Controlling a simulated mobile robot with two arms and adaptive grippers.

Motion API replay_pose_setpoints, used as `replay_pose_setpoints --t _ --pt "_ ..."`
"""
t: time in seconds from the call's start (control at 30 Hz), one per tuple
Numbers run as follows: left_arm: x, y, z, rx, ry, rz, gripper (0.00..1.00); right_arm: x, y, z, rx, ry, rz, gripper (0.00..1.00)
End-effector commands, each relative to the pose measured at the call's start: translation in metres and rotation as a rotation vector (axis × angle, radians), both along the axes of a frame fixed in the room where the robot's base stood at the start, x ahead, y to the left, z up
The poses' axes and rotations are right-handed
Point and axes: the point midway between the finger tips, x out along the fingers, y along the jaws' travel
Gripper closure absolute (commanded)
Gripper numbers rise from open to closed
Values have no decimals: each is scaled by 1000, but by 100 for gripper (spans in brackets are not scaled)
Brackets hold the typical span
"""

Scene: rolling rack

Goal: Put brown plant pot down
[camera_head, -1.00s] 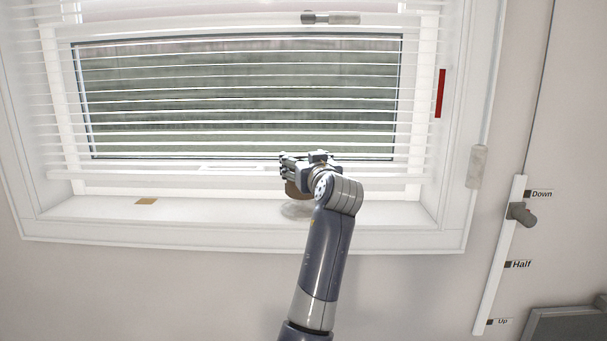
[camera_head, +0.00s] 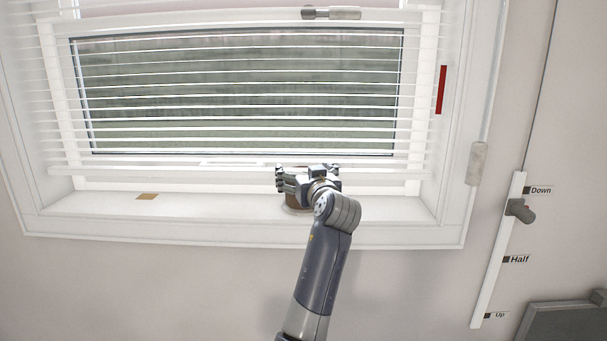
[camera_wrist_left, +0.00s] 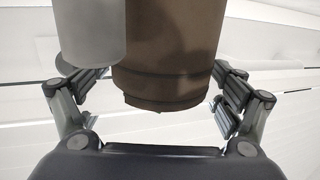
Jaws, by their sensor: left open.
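The brown plant pot (camera_head: 297,203) is mostly hidden behind my left gripper (camera_head: 296,179) in the head view. Its visible lower part appears to rest on the white window sill (camera_head: 220,209). In the left wrist view the pot (camera_wrist_left: 170,50) stands between the spread fingers of my left gripper (camera_wrist_left: 160,85). The fingers are open, with a visible gap on the pot's right side; contact on the left is unclear. My right gripper is not in view.
Half-open white blinds (camera_head: 240,110) hang just behind the gripper. A small tan patch (camera_head: 147,196) lies on the sill at left. The sill between them is clear. A pale cylinder (camera_wrist_left: 92,30) partly covers the pot in the wrist view. A slider handle (camera_head: 521,211) is on the right wall.

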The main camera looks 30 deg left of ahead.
Motion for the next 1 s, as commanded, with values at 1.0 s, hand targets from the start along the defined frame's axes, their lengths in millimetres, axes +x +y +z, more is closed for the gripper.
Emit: replay_pose_setpoints --t 1.0 --pt "-80 -88 7 -1 -1 0 13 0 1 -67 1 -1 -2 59"
